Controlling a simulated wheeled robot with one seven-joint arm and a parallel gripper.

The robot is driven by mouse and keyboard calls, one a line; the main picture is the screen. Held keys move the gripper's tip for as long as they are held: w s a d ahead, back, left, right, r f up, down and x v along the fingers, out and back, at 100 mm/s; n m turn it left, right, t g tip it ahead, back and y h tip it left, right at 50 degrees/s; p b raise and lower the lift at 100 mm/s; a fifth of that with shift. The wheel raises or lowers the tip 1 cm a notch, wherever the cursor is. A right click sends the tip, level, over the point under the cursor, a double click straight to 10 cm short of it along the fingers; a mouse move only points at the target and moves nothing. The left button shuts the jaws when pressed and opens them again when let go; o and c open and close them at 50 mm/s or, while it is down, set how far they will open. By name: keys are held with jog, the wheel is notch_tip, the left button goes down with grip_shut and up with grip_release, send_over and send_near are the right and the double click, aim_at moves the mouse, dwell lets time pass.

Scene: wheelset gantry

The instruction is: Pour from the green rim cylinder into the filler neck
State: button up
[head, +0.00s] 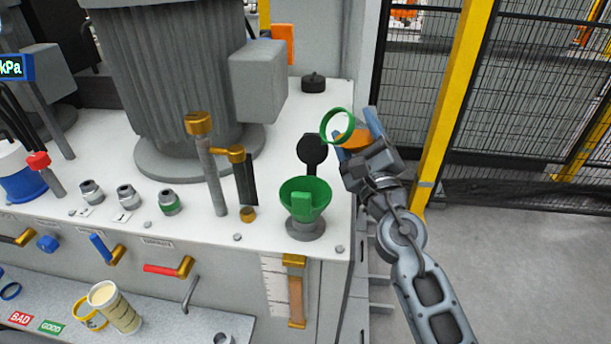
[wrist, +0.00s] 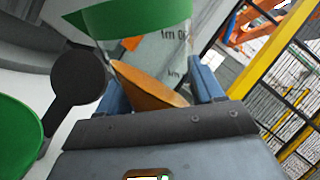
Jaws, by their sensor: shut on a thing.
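My gripper (head: 357,136) is shut on a clear cylinder with a green rim (head: 337,126). In the wrist view the cylinder's clear, marked wall (wrist: 168,50) shows between my blue fingers, with amber matter (wrist: 145,85) inside. The cylinder looks tilted, rim toward the left. The funnel's edge also shows in the wrist view (wrist: 18,140). I see no stream between them.
A black round flap (head: 312,150) stands behind the funnel. Brass-topped pipes (head: 205,165) and a grey motor housing (head: 180,70) stand to the left. A yellow post and mesh fence (head: 455,105) are at the right. Another cylinder (head: 115,308) stands on the lower shelf.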

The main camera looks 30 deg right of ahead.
jog(key=shift+n+b, duration=0.4)
jog(key=shift+b, duration=0.15)
jog(key=shift+r+n+t+y+b, duration=0.3)
jog(key=shift+r+n+y+b, duration=0.45)
jog(key=shift+n, duration=0.4)
jog(key=shift+r+n+t+y+b, duration=0.3)
jog(key=shift+r+n+y+b, duration=0.2)
jog(key=shift+n+b, duration=0.5)
dwell(2.5)
jog(key=shift+p, duration=0.45)
